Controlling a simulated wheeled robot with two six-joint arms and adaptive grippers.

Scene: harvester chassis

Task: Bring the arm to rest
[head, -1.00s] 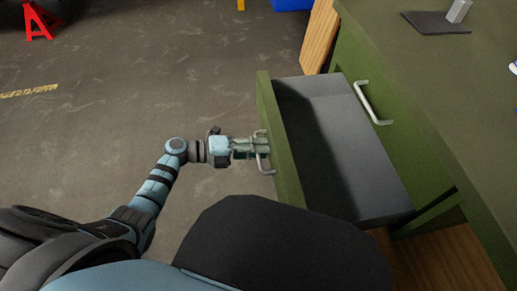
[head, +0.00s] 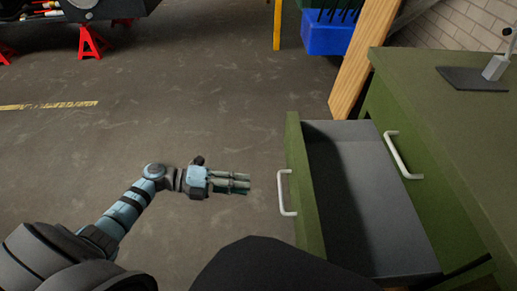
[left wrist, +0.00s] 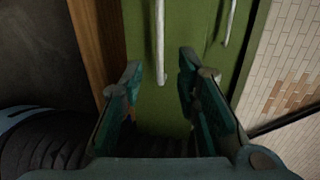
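My left gripper (head: 246,183) is to the left of the open drawer's white handle (head: 288,193), with a gap between the fingertips and the handle. In the left wrist view its fingers (left wrist: 158,82) are spread apart with nothing between them, and the drawer handle (left wrist: 160,40) shows just ahead. The drawer (head: 350,190) of the green bench is pulled out, and the visible part of its grey inside looks empty. My right gripper is not in view.
The green bench (head: 455,120) stands at the right with a second handle (head: 402,155). A wooden plank (head: 362,60) and a blue bin (head: 328,32) are behind the drawer. Red jack stands (head: 92,42) stand at the far left. The floor left of the drawer is clear.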

